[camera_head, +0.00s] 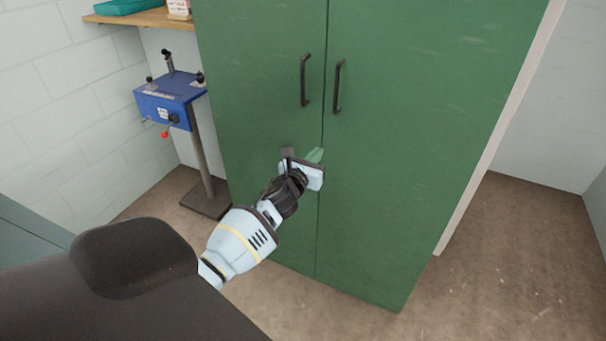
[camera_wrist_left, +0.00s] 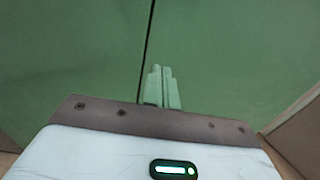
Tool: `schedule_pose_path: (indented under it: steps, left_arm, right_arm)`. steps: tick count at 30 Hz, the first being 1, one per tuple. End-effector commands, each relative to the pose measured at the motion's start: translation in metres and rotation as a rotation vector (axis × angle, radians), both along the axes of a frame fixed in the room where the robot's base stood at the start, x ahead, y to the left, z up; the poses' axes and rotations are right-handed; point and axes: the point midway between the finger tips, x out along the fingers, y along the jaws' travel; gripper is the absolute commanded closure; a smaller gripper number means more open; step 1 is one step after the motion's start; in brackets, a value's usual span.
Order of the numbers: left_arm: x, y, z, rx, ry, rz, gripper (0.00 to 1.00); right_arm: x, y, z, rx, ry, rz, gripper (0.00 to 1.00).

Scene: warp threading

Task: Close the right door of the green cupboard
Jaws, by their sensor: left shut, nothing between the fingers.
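The green cupboard (camera_head: 265,150) stands in front of me with both doors in line and a thin seam between them. The right door (camera_head: 410,130) looks flush with the left one and carries a dark vertical handle (camera_head: 339,87). The left door has a matching handle (camera_head: 305,80) beside the seam. My left gripper (camera_head: 316,156) is in front of the doors at the seam, below the handles. Its fingers are shut and empty. In the left wrist view the fingers (camera_wrist_left: 161,88) point at the doors near the seam; I cannot tell whether they touch. My right gripper is not in view.
A blue machine (camera_head: 169,101) on a post stands left of the cupboard, with a wooden shelf (camera_head: 140,18) above it. Pale block walls are on both sides. The floor (camera_head: 500,270) to the right of the cupboard is clear.

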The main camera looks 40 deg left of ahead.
Motion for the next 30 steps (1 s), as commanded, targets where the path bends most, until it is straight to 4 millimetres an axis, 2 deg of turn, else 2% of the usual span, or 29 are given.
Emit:
schedule_pose_path:
  steps: [6,13,19,30]
  left_arm:
    - [-0.037,-0.009,0.000,0.001,0.000,-0.002,1.00]
    - [-0.065,-0.016,-0.001,0.001,0.001,-0.001,1.00]
    - [-0.074,-0.018,0.000,0.000,0.000,-0.002,1.00]
    - [-0.075,-0.018,0.000,-0.001,0.000,-0.001,1.00]
  right_arm:
    - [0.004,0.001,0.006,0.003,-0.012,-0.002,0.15]
    - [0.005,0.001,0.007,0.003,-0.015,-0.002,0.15]
    - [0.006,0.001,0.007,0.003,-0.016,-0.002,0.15]
    - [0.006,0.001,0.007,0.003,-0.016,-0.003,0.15]
